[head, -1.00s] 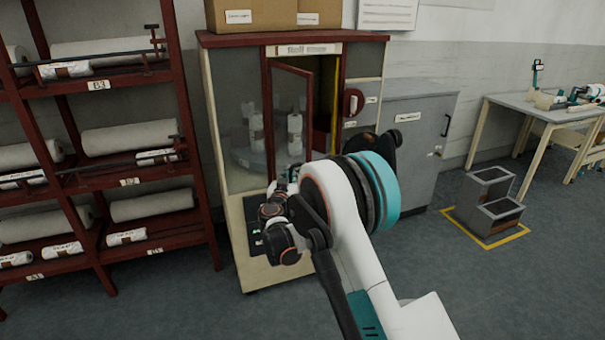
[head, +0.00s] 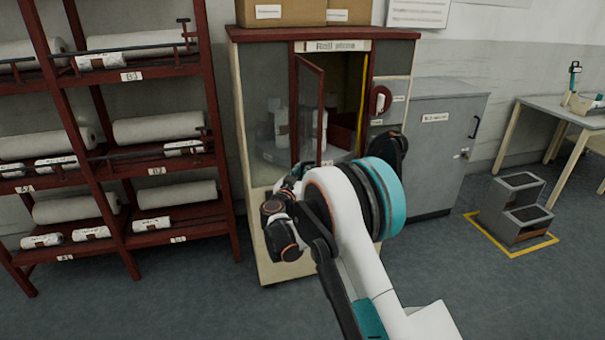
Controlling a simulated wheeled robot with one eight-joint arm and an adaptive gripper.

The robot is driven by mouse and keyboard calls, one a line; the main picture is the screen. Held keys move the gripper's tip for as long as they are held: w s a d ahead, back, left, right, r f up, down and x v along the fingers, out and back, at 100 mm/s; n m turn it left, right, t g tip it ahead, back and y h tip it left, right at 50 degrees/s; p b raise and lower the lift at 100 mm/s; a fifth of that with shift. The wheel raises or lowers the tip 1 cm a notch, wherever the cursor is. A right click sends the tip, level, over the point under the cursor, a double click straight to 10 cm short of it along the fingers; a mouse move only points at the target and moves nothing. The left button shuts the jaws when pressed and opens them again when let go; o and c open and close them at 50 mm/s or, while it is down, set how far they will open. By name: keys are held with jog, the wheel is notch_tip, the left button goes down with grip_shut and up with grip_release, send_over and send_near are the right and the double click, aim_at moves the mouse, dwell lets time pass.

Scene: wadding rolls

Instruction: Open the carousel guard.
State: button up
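The carousel guard (head: 311,105), a red-framed clear door on the roll cabinet (head: 265,230), stands ajar. It is hinged at its left side and swung out toward me, with a clear gap to its right. White rolls (head: 281,128) stand on the grey carousel inside, partly behind the guard. My arm reaches up in front of the cabinet. My gripper end (head: 282,218) is near the cabinet front, below the guard. The fingers cannot be made out and are partly hidden by my arm, so contact with the guard cannot be told.
A red rack (head: 225,140) with white rolls stands at the left. A grey cabinet (head: 435,150) is to the right of the roll cabinet, with a grey step stool (head: 515,205) on a yellow-outlined floor patch. A table (head: 550,115) is at far right. Cardboard boxes (head: 285,12) sit on top.

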dwell(0.3)
jog(key=v, duration=1.2)
jog(key=shift+r, duration=0.1)
